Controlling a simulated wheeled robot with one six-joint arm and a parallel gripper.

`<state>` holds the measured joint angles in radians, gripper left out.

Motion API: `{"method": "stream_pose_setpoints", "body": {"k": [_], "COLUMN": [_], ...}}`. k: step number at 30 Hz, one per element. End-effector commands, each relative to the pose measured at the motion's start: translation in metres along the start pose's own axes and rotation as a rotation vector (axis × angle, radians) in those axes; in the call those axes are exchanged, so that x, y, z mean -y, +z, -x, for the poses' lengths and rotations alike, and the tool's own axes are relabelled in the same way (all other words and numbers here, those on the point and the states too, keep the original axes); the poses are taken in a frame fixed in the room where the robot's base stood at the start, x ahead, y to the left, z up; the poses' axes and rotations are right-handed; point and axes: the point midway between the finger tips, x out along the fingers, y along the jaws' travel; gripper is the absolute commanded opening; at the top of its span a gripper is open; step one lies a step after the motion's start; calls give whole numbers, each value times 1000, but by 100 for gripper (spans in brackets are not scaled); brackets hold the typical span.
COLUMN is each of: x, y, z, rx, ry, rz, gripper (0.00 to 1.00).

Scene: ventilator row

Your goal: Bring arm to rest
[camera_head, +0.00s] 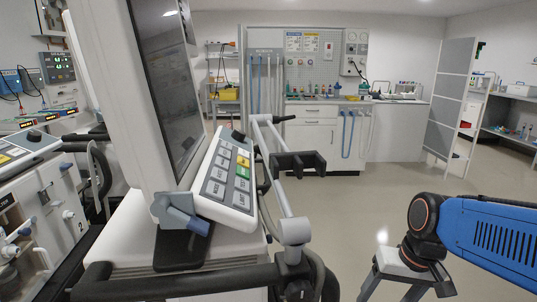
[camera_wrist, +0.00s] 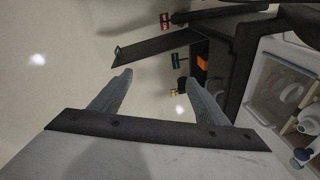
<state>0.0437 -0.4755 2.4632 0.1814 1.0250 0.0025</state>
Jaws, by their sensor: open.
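My gripper (camera_wrist: 160,82) shows in the wrist view with its two grey fingers spread apart and nothing between them. Pale floor lies beyond the fingertips. In the head view my blue arm (camera_head: 490,238) reaches in from the right edge, with a dark round joint and a grey lower part at its left end. The arm is to the right of the nearest ventilator (camera_head: 225,180) and apart from its handle rail. The fingertips cannot be made out clearly in the head view.
The ventilator's black front rail (camera_head: 180,283) and jointed support arm (camera_head: 280,170) stand close on the left. Open floor (camera_head: 370,205) lies in the middle.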

Motion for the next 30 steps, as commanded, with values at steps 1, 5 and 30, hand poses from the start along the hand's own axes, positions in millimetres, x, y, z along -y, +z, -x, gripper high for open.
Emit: {"method": "stream_pose_setpoints", "body": {"k": [1,5,30], "x": [-2,-9,-27], "y": [6,20,48], "z": [6,20,46], "rx": [-32,-110,-281], "ry": [11,47,130], "rz": [19,66,164], "gripper": [69,69,69]}}
